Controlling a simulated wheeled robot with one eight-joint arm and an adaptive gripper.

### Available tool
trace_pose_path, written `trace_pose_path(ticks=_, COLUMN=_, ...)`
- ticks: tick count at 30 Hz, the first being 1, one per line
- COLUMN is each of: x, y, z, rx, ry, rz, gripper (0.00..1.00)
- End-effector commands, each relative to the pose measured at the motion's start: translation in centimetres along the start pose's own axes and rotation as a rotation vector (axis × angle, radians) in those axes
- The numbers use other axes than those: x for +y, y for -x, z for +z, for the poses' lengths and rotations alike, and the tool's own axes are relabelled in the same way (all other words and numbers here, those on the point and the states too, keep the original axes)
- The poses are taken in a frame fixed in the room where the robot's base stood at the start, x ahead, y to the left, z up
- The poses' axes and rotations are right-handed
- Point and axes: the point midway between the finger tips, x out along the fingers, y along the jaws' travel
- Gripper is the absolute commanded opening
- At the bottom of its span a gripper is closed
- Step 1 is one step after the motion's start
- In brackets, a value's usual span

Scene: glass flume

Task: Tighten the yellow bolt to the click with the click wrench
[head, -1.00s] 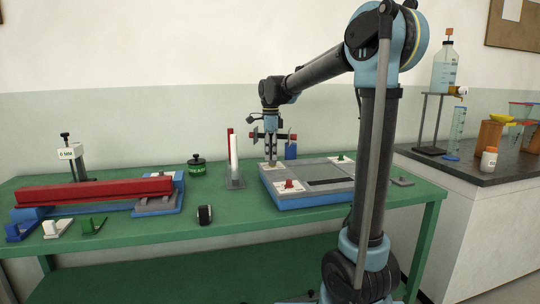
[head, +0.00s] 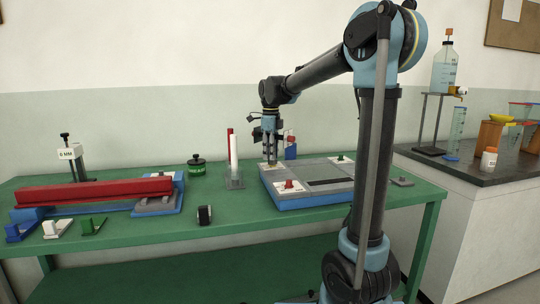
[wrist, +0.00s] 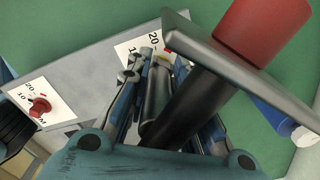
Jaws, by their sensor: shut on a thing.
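My gripper (head: 270,158) points down at the back left corner of the blue-and-grey fixture (head: 310,198). It is shut on the click wrench, whose dark shaft lies between the fingers in the wrist view. The wrench's grey crosspiece and red end (wrist: 255,30) stick out at the upper right there. In the head view a red part of it (head: 290,139) shows right of my gripper. The wrench's contact with the bolt is hidden.
A clear holder (head: 234,182) with a red-and-white upright piece stands close left. A blue object (head: 291,151) is behind. A small black block (head: 204,214) lies in front.

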Motion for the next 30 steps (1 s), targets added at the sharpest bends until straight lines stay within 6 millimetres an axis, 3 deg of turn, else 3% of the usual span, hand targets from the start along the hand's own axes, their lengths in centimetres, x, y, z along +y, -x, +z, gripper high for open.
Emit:
trace_pose_path(ticks=8, x=-0.01, y=0.00, z=-0.10, rx=0.002, ry=-0.019, rz=0.000, gripper=0.00)
trace_pose_path(ticks=17, x=-0.14, y=0.00, z=-0.12, rx=0.002, ry=-0.193, rz=0.000, gripper=0.00)
trace_pose_path(ticks=30, x=-0.17, y=0.00, z=-0.13, rx=0.002, ry=-0.235, rz=0.000, gripper=0.00)
